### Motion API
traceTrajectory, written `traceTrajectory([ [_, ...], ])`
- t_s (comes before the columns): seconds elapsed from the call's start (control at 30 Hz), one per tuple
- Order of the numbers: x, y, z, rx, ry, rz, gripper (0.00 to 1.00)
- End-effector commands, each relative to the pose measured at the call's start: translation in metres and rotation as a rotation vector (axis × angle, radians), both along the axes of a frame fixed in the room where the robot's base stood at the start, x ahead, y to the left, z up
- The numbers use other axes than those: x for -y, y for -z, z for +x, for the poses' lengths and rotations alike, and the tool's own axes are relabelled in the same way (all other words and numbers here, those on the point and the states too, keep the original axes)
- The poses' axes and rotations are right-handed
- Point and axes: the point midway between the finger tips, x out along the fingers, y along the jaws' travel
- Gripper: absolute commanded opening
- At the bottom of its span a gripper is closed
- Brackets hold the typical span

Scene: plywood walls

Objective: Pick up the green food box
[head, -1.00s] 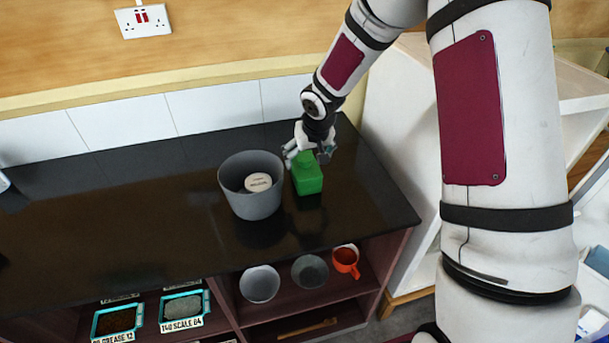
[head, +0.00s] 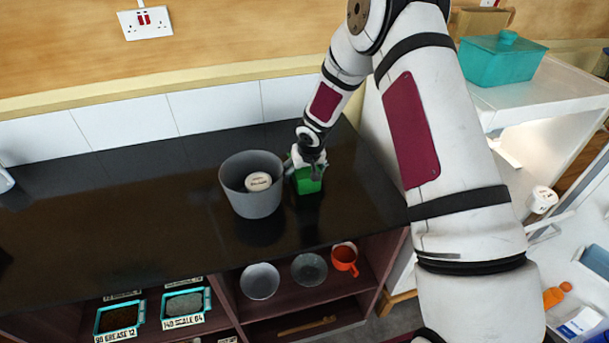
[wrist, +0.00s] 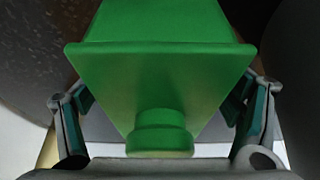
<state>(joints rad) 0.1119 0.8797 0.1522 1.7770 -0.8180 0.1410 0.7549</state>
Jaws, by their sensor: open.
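The green food box (head: 309,183) stands on the black counter (head: 120,215), just right of a grey pot. Its sloped top and round cap face the camera in the wrist view (wrist: 160,75). My gripper (head: 307,167) is over the top of the box, with the fingers down on either side of it. In the wrist view my gripper (wrist: 160,120) is open, one finger left and one right of the box. I cannot tell whether either finger touches the box.
The grey pot (head: 236,199) with a white round item (head: 258,181) inside stands close to the left of the box. A white shelf unit with a teal lidded pot (head: 500,62) is at right. The counter's left part is clear. Bowls and an orange mug (head: 344,259) sit on the shelf below.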

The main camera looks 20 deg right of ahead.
Motion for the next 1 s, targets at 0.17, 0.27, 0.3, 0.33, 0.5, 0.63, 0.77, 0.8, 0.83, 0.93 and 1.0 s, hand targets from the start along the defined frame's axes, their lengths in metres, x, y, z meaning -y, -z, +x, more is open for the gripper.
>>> traceTrajectory([
  [0.17, 0.0, 0.0, 0.0, 0.001, 0.0, 0.0, 0.85],
  [0.27, 0.0, 0.0, 0.0, 0.001, 0.0, 0.0, 0.67],
  [0.3, 0.0, 0.0, 0.0, 0.001, 0.0, 0.0, 0.58],
  [0.33, 0.0, 0.0, 0.0, 0.001, 0.0, 0.0, 0.51],
  [0.5, 0.0, -0.001, 0.001, 0.002, 0.0, 0.0, 0.16],
  [0.63, 0.0, -0.001, 0.001, 0.002, 0.0, 0.0, 0.16],
  [0.77, 0.0, -0.002, 0.001, 0.003, 0.0, 0.0, 0.16],
  [0.8, 0.0, -0.003, 0.001, 0.003, 0.0, 0.0, 0.16],
  [0.83, 0.0, -0.004, 0.002, 0.004, 0.001, 0.0, 0.16],
  [0.93, 0.001, -0.01, 0.002, 0.005, 0.002, 0.001, 0.16],
  [1.0, 0.001, -0.014, 0.002, 0.005, 0.003, 0.001, 0.16],
])
